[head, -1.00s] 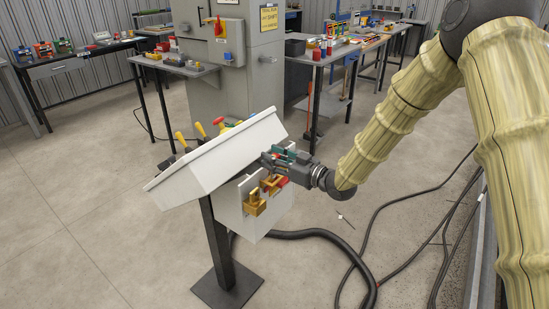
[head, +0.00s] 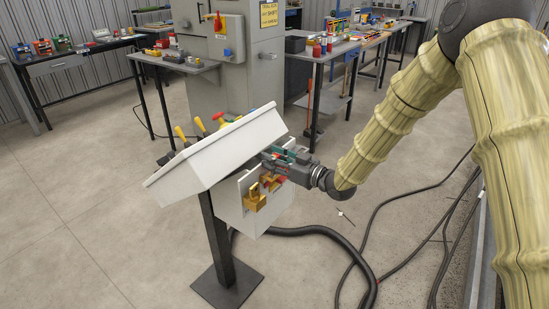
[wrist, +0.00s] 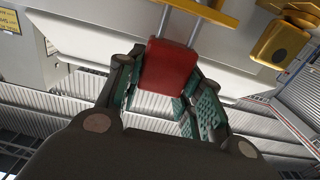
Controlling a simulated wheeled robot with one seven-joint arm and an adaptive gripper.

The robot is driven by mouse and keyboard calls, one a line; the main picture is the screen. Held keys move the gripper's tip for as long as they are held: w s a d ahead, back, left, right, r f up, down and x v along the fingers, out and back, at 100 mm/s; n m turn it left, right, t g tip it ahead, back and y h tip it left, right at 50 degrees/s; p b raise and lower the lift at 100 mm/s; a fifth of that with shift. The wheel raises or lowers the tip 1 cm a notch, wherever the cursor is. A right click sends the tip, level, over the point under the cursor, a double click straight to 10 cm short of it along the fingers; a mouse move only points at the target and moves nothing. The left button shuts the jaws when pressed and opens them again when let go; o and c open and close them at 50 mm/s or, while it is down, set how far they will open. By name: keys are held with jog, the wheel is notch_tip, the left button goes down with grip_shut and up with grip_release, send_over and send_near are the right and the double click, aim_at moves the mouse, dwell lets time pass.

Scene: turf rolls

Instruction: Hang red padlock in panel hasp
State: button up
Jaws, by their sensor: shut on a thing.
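The red padlock (wrist: 168,70) is between the teal-padded fingers of my gripper (wrist: 163,95) in the wrist view. Its grey shackle legs point up toward a yellow hasp bar (wrist: 205,12); the shackle top is out of view, so I cannot tell whether it passes through. In the head view my gripper (head: 283,157) is at the white panel's (head: 226,212) front face, and only a bit of the red padlock (head: 279,180) shows beside the yellow fittings. A yellow padlock-like body (wrist: 280,42) hangs to the right in the wrist view; it shows in the head view (head: 255,199).
The panel's sloped white top (head: 215,150) overhangs my gripper closely and carries yellow and red handles (head: 199,124). A dark post (head: 222,250) holds the panel up. Black cables (head: 345,243) lie on the floor. Workbenches stand behind.

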jog(key=shift+f+b, duration=0.6)
jog(key=shift+f, duration=0.55)
jog(key=o, duration=1.1)
jog(key=shift+o, duration=0.2)
jog(key=v, duration=1.2)
jog(key=s+d+f+m+g+h, duration=0.1)
jog(key=s+d+f+m+h, duration=0.15)
jog(key=s+f, duration=0.45)
jog(key=s+d+f+m+g+h+p, duration=0.1)
jog(key=s+f+m+h, duration=0.15)
jog(key=f, duration=0.75)
jog(key=s+d+f+m+g+h, duration=0.15)
jog(key=s+f+h, duration=0.3)
jog(key=f, duration=0.45)
jog(key=s+d+f+m+g+h, duration=0.1)
jog(key=s+d+f+g, duration=0.1)
jog(key=s, duration=0.8)
jog(key=s+d+f+m+g+h+p, duration=0.1)
jog(key=s+f, duration=0.4)
jog(key=s, duration=0.5)
jog(key=s+d+f+m+g+h, duration=0.2)
jog(key=s+d+f+g+h, duration=0.1)
jog(key=s, duration=0.7)
jog(key=shift+s+d+f+m+g, duration=0.3)
jog(key=shift+d+g, duration=0.25)
jog(key=shift+d, duration=0.45)
